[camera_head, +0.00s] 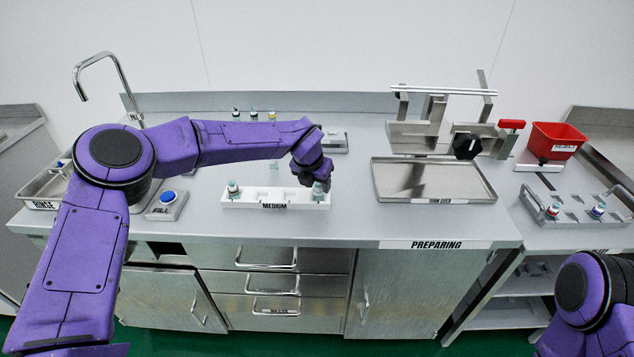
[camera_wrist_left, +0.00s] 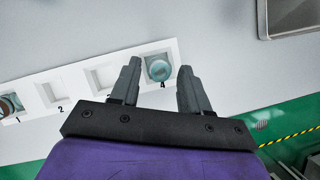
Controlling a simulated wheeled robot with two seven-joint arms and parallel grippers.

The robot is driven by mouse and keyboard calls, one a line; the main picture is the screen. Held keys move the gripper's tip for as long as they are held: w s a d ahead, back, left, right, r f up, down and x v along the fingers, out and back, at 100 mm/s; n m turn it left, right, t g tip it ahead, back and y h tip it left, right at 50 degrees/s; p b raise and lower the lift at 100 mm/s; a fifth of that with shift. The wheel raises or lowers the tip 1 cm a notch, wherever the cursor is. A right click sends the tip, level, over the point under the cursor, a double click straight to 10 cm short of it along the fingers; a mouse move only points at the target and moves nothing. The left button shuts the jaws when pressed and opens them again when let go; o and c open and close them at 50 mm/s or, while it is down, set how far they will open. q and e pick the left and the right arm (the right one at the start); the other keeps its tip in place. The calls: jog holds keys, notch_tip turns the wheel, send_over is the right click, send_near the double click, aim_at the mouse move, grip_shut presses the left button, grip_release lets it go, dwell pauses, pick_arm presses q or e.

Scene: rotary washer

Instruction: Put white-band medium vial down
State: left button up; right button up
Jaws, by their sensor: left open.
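The white rack marked MEDIUM (camera_head: 274,198) lies on the steel counter, with numbered slots also seen in the left wrist view (camera_wrist_left: 80,84). A vial with a teal cap (camera_wrist_left: 159,70) stands in slot 4 at the rack's right end; it also shows in the head view (camera_head: 318,191). Its band colour is too small to tell. My left gripper (camera_wrist_left: 157,85) is open, with one finger on each side of this vial and gaps visible. Another vial (camera_head: 233,188) stands in slot 1 at the left end. My right gripper is out of view; only part of that arm shows.
A steel tray (camera_head: 432,180) lies right of the rack, with a metal stand (camera_head: 440,125) behind it. The blue FILL button (camera_head: 168,197) is at left. Several small vials (camera_head: 253,114) stand at the back. A red bin (camera_head: 555,141) is at far right.

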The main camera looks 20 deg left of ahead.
pick_arm(q)
jog(key=shift+r, duration=0.3)
jog(key=b+v, duration=0.2)
jog(key=v, duration=0.9)
jog(key=shift+s+r, duration=0.2)
jog(key=shift+r, duration=0.15)
